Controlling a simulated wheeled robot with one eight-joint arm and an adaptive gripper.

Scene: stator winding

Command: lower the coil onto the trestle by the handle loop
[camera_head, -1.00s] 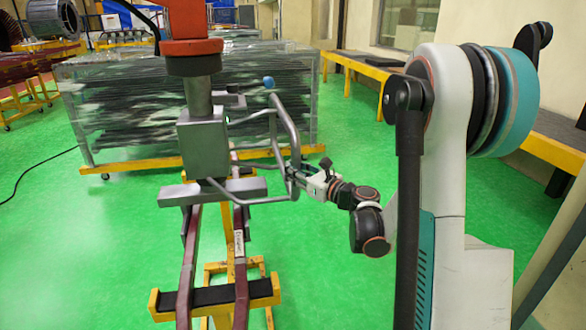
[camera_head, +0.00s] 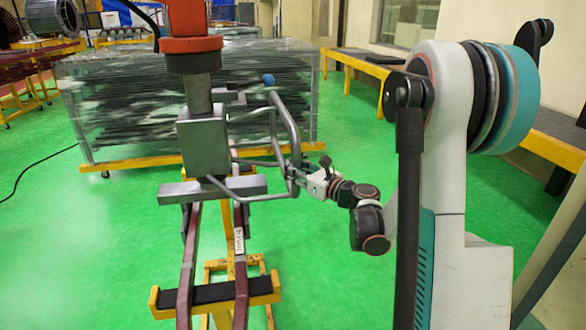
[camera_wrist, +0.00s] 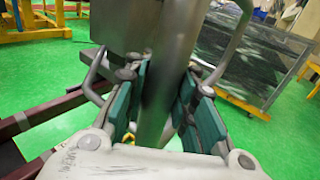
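The coil (camera_head: 187,262) shows as two long maroon bars hanging under a grey crossbar (camera_head: 175,194) of the lifting device. Its near part passes over the black-padded top of the yellow trestle (camera_head: 265,300); I cannot tell whether it touches the pad. The grey tubular handle loop (camera_head: 291,128) stands out to the right of the device's grey box (camera_head: 203,148). My gripper (camera_head: 299,172) is at the loop's right side. In the wrist view, its green-padded fingers (camera_wrist: 155,105) close on both sides of the grey tube (camera_wrist: 163,70). The coil's far end is hidden.
A wrapped stack (camera_head: 110,110) on a low yellow frame stands behind. A yellow bench (camera_head: 365,66) runs along the right wall. A black cable (camera_head: 35,172) lies on the floor at the left. Green floor is free around the trestle.

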